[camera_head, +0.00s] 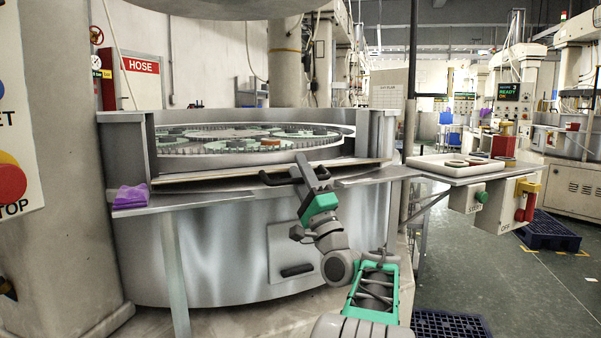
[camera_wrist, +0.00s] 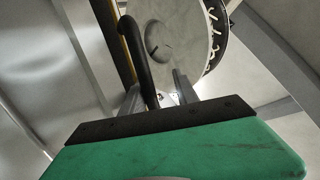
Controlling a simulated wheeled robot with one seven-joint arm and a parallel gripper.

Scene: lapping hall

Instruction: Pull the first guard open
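The lapping machine (camera_head: 215,255) is a round steel drum with a front opening. Along the opening runs a thin metal front piece (camera_head: 215,178) with a tan edge; I cannot tell for certain whether this is the guard. A black bar handle (camera_head: 275,181) sticks out at this edge, left of my gripper (camera_head: 303,163). In the wrist view the curved black handle (camera_wrist: 136,50) reaches down between the fingers of my gripper (camera_wrist: 160,88), close to the left finger. The fingers stand apart, with a gap on the right. The handle's lower end is partly hidden behind the gripper body.
Inside the drum lies a toothed plate (camera_head: 235,139) with carriers. A purple cloth (camera_head: 131,196) lies on the left ledge. At right, a shelf holds a white tray (camera_head: 440,166), with a button box (camera_head: 490,203) below. Blue pallets (camera_head: 548,231) lie on the floor.

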